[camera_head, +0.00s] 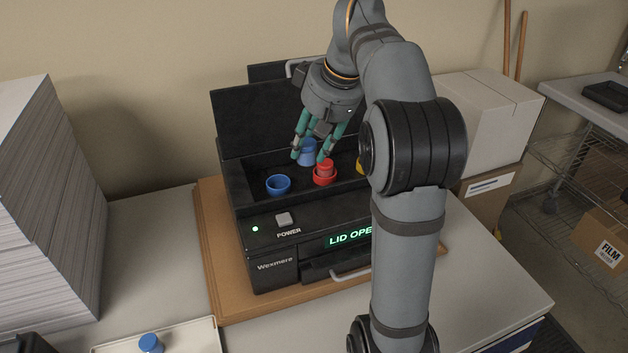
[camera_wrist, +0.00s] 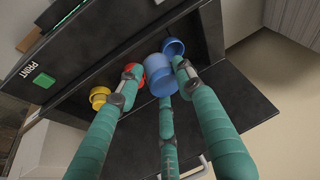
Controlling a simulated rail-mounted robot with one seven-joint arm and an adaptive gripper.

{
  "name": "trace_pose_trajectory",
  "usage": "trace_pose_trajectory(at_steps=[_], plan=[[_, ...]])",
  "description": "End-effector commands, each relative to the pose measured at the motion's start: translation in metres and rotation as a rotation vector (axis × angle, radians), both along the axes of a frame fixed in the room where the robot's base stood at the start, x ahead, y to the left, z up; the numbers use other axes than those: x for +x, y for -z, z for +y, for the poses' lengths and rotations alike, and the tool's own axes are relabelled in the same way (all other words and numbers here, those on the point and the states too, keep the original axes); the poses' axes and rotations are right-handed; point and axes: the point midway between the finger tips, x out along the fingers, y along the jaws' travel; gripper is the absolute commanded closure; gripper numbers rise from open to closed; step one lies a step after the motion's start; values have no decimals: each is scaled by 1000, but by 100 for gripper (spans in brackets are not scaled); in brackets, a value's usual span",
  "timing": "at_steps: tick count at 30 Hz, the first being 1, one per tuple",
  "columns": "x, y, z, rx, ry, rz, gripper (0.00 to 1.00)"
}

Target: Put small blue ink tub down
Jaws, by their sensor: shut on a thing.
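My gripper (camera_head: 309,155) is shut on a blue ink tub (camera_head: 307,148), which hangs over the open bay of the black printer (camera_head: 270,267). In the wrist view, the held tub (camera_wrist: 158,74) sits between the fingertips (camera_wrist: 157,84). An empty-looking blue ring holder (camera_head: 278,184) is at the bay's left in the head view, to the left of the held tub; it also shows in the wrist view (camera_wrist: 173,46), close beside the tub. A red tub (camera_head: 325,170) stands in a red holder, close in front of my gripper. The tub's underside is hidden.
A yellow holder (camera_wrist: 99,96) is beyond the red one, mostly behind my arm in the head view. The raised lid (camera_head: 265,118) stands behind the bay. Another blue-topped tub (camera_head: 150,343) is on a pale tray (camera_head: 185,338) at front left. A paper stack (camera_head: 45,200) stands left.

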Motion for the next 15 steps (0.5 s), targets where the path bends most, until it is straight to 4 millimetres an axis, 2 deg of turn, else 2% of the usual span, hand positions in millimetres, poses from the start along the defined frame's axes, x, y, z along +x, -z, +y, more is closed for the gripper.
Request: trace_pose_trajectory(at_steps=[10, 15], plan=[[-13, 4, -4, -6, 238, -3, 94], [-10, 7, -1, -9, 304, -2, 94]])
